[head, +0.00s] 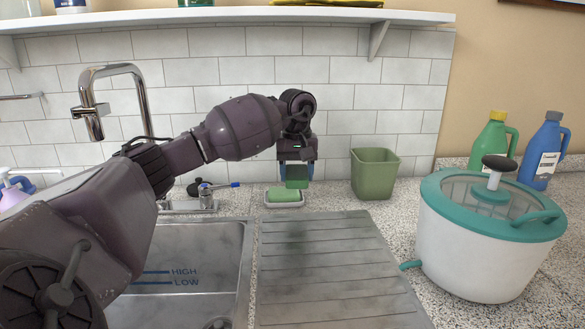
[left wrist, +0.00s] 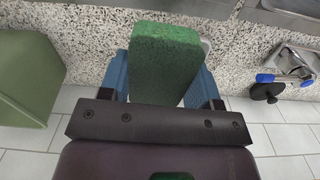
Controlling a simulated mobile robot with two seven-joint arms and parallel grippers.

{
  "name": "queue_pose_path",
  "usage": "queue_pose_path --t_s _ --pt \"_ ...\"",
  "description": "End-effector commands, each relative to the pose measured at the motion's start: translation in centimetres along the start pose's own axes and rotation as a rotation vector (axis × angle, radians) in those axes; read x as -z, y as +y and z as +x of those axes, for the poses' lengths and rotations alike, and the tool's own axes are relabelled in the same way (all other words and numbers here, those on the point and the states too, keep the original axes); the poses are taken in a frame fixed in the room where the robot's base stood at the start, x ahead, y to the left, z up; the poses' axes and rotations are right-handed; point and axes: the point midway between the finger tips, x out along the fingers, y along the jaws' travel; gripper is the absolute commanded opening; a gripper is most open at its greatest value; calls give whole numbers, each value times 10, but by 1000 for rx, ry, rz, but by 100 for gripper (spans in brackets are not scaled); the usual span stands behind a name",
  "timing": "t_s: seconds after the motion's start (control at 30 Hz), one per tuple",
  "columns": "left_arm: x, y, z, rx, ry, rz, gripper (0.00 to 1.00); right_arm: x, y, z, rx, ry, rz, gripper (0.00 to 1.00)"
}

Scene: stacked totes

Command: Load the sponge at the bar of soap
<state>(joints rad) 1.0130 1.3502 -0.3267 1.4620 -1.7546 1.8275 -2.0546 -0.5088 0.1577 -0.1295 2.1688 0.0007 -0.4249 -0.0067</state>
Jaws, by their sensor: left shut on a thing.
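My left gripper (head: 297,173) points down, its blue fingers shut on a green sponge (head: 297,183). In the left wrist view the sponge (left wrist: 165,62) sits between the two fingers (left wrist: 160,92). The green bar of soap (head: 283,194) lies in a small white dish (head: 285,204) on the counter behind the drainboard. In the head view the sponge is just above and right of the soap, overlapping its right end; I cannot tell whether they touch. In the left wrist view the sponge hides the soap, and only a pale edge shows beside it. My right gripper is not in view.
A green bin (head: 374,176) stands right of the soap dish. A tap (head: 112,92) and sink (head: 190,265) are at left, a grooved drainboard (head: 330,275) in front. A white-and-teal tub (head: 485,250) and two bottles (head: 493,140) stand at right. A shelf (head: 230,16) runs above.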

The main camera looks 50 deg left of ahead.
Motion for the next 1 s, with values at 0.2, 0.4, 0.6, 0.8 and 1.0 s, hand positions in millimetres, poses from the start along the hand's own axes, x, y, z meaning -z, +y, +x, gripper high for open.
queue_pose_path --t_s 0.2,0.4,0.6,0.8,1.0 --pt "42 -28 -10 6 -4 -129 38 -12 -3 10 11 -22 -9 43" --pt "49 -34 -16 0 0 -155 38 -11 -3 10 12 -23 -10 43" --pt "48 -34 -1 2 0 -153 38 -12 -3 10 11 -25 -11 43" --pt "48 -34 18 1 -1 -153 38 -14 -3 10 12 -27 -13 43" --pt "48 -34 33 1 0 -153 38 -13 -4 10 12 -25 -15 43"
